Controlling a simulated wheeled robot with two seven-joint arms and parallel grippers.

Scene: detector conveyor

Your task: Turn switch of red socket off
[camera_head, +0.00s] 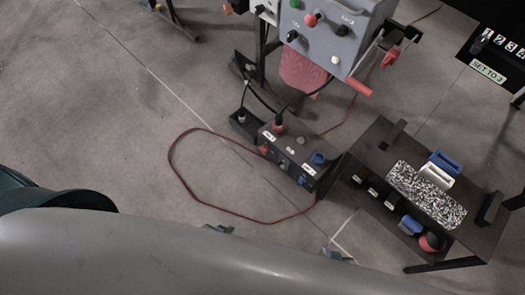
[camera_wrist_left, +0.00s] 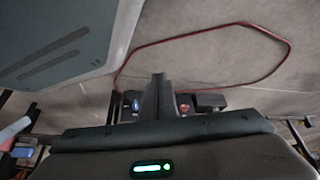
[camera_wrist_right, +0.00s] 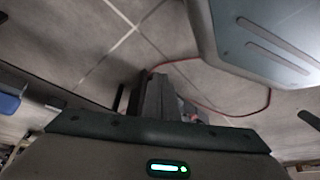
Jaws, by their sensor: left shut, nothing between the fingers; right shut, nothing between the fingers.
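A dark socket box (camera_head: 285,158) with white labels lies on the floor in the middle of the head view. Its red socket (camera_head: 279,127) is at the upper left, with a black cable running to it. A small red part, possibly its switch (camera_head: 264,149), is at the near left edge; its position is too small to read. A blue socket (camera_head: 319,157) is at the right. My left gripper (camera_head: 219,229) and right gripper (camera_head: 338,256) are both shut and empty, on the near side of the box and apart from it. In both wrist views, the fingers partly hide the box.
A red cable (camera_head: 170,165) loops over the floor left of the box. A dark table (camera_head: 465,240) with a speckled block (camera_head: 425,195) and blue items stands at the right. A grey control panel (camera_head: 345,35) stands behind. Floor at the left is mostly clear.

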